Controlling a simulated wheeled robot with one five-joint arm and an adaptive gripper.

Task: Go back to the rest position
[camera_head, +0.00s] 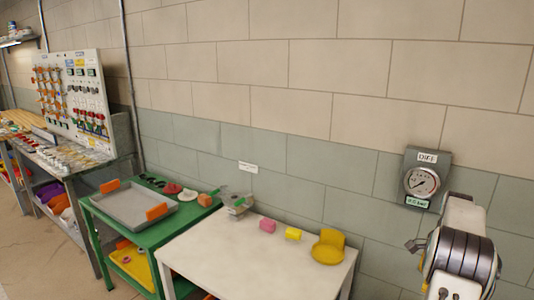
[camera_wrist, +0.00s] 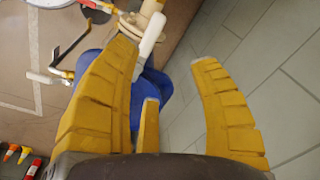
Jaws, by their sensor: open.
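My gripper (camera_wrist: 165,45) shows in the wrist view with its ridged yellow fingers spread wide apart. It is open, and nothing is clamped between the fingers. A white handle-like thing (camera_wrist: 151,36) and a blue thing (camera_wrist: 168,88) show beyond the fingers, partly hidden by them. How far they are from my gripper I cannot tell. In the head view, part of my own arm (camera_head: 462,255) stands at the right edge, below and right of the wall gauge. My gripper cannot be made out in that view.
A white table (camera_head: 255,262) carries a yellow seat-shaped piece (camera_head: 328,247), a pink block (camera_head: 267,226) and a yellow block (camera_head: 292,233). A green cart (camera_head: 150,237) holds a grey tray (camera_head: 134,214). A gauge (camera_head: 423,181) hangs on the wall near my arm. A dark hooked tool (camera_wrist: 70,46) lies left of my fingers.

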